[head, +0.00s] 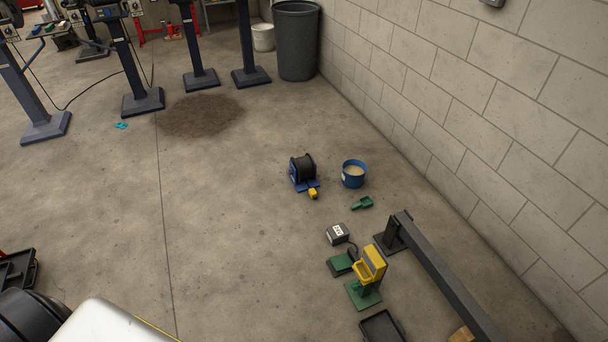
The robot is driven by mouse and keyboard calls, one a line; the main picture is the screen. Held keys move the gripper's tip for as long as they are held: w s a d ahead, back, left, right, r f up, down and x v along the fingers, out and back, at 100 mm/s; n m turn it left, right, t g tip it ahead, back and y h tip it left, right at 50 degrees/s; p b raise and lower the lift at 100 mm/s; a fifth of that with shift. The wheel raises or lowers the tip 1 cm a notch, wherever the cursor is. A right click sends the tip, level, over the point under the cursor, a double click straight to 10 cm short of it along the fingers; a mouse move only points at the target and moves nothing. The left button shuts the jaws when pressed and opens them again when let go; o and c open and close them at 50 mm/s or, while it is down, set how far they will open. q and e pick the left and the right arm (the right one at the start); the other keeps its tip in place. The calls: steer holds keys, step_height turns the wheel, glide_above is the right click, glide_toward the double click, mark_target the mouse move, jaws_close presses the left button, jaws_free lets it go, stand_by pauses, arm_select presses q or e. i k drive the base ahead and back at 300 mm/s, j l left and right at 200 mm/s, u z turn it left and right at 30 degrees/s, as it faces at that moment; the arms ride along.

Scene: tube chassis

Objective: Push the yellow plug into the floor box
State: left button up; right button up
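The yellow plug (313,194) lies on the concrete floor just in front of a black cable reel (304,166) on a blue stand. A small dark box with a pale top and dark openings (337,233), which looks like the floor box, sits on the floor below and right of the plug. The plug is clearly apart from this box. Neither of my grippers is in view.
A blue bucket (354,174) and a green scoop (362,203) stand right of the reel. A yellow-and-green device (370,268), a black tray (381,328) and a dark beam (450,278) crowd the lower right. A block wall (480,110) bounds the right.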

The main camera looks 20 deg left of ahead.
mark_target(313, 193)
steer(key=i+j+z, duration=0.2)
steer(key=i+j, duration=0.5)
steer(key=j, duration=0.1)
